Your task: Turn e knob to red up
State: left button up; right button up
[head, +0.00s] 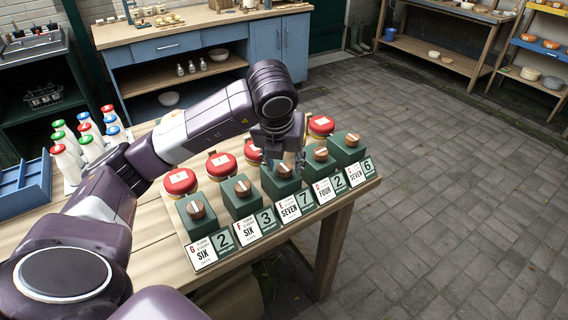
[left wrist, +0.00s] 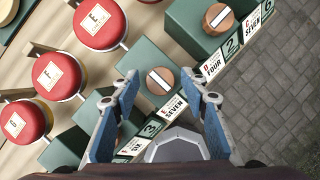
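The E knob is a round wooden knob (left wrist: 160,81) with a pale stripe across its face, set on a green box (head: 281,186) above a white card reading E, SEVEN (head: 288,208). In the left wrist view its stripe runs slantwise; I see no red on the knob. My left gripper (head: 285,155) is over this box in the head view and partly hides the knob. In the left wrist view the gripper (left wrist: 160,82) is open, with one fingertip on each side of the knob; I cannot tell whether they touch it. My right gripper is out of view.
Neighbouring green boxes carry the D knob (head: 320,154) and F knob (head: 242,187) close on either side. Red-topped jars (head: 180,181) stand behind them. Bottles with coloured caps (head: 84,128) and a blue crate (head: 25,185) are at the left of the wooden table (head: 150,235).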

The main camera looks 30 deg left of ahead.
pick_arm(q)
jog(key=v, duration=1.2)
dwell(0.3)
jog(key=shift+f, duration=0.1)
dwell(0.4)
